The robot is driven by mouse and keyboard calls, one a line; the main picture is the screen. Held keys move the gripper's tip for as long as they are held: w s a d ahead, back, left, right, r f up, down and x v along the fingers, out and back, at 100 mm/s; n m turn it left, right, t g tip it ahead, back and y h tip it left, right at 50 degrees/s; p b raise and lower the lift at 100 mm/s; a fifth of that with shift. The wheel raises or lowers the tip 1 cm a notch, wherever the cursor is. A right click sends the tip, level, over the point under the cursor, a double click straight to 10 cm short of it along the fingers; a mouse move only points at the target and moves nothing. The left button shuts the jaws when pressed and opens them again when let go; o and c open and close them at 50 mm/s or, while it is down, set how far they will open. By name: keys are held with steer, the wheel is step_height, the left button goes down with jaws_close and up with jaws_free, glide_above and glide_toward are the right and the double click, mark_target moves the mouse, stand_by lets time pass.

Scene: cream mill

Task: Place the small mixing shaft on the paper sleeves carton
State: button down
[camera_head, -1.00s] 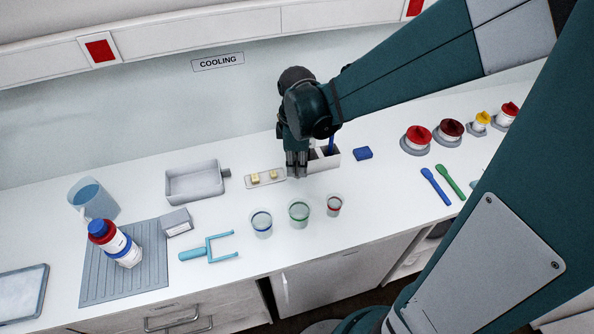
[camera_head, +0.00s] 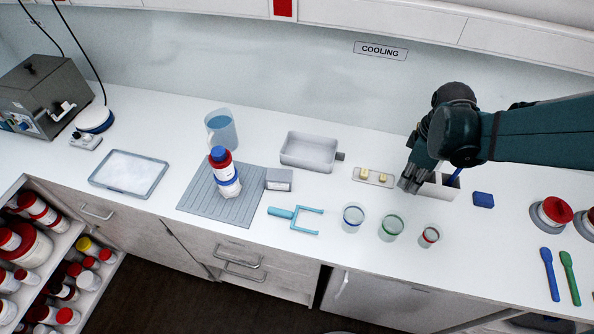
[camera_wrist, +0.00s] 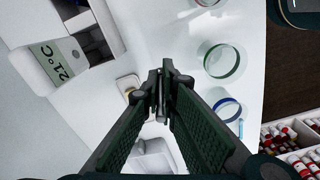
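My gripper (camera_head: 408,186) is over the counter, beside the left end of the white compartment box. In the wrist view its fingertips (camera_wrist: 163,88) are close together, with a narrow grey piece between them. I take this piece to be the small mixing shaft (camera_wrist: 161,98); the fingers hide most of it. A small grey carton (camera_head: 279,180), which looks like the paper sleeves carton, stands at the right edge of the ribbed grey mat (camera_head: 238,207). My gripper is well to the right of the carton.
The compartment box (camera_head: 438,189) shows a 21°C label in the wrist view (camera_wrist: 72,56). A tray with cream blocks (camera_head: 373,177), a grey basin (camera_head: 309,151), several cups, a light-blue fork tool (camera_head: 296,219) and a red-white bottle (camera_head: 225,172) stand nearby. The counter's front strip is mostly clear.

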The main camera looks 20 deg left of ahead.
steer(key=shift+w+a+r, duration=0.15)
steer(key=shift+w+a, duration=0.05)
steer(key=shift+a, duration=0.4)
steer(key=w+a+r+p, duration=0.2)
steer(key=a+r+p, duration=0.1)
steer(key=a, duration=1.4)
step_height(320, 180, up, 3)
steer(key=p, duration=0.2)
glide_above(279, 174)
steer(key=shift+s+r, duration=0.1)
steer(key=shift+f, duration=2.95)
steer(key=shift+f, duration=0.1)
steer(key=shift+f, duration=1.95)
steer(key=shift+f, duration=0.15)
